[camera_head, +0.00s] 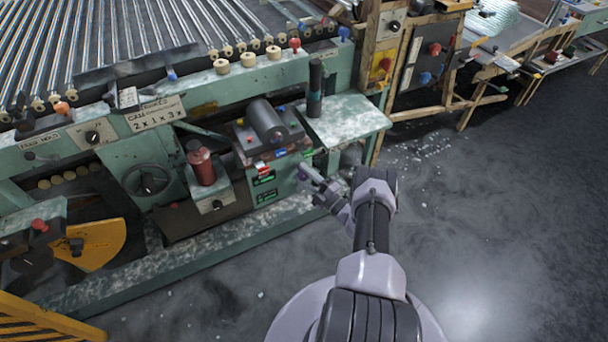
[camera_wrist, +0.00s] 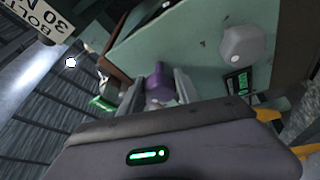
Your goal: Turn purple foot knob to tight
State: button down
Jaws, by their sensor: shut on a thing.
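The purple foot knob (camera_wrist: 156,82) shows in the wrist view between the two fingers of my gripper (camera_wrist: 157,92), which is shut on it. The fingers partly hide the knob. In the head view my gripper (camera_head: 307,172) reaches to the right end of the green machine base, and the purple knob (camera_head: 302,176) is only a small patch at the fingertips. A green-lit label (camera_wrist: 238,83) and another green-lit label (camera_wrist: 103,103) stand on either side of the knob in the wrist view. Their text is too small to read.
A grey hexagonal bolt head (camera_wrist: 240,45) stands out from the green panel near my fingers. A motor unit (camera_head: 267,122) sits above the base, with a red cylinder (camera_head: 202,165) and a handwheel (camera_head: 147,179) to its left. The floor (camera_head: 480,200) at right is mostly open.

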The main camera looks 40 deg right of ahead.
jog(key=m+h, duration=0.1)
jog(key=m, duration=0.2)
jog(key=m+t+h, duration=0.1)
jog(key=m, duration=0.2)
jog(key=shift+f+t, duration=0.1)
jog(key=shift+t, duration=0.2)
jog(key=shift+m+h, duration=0.3)
jog(key=c, duration=0.9)
grip_release()
jog(key=shift+o, duration=0.2)
jog(key=v, duration=1.7)
jog(key=shift+s, duration=0.2)
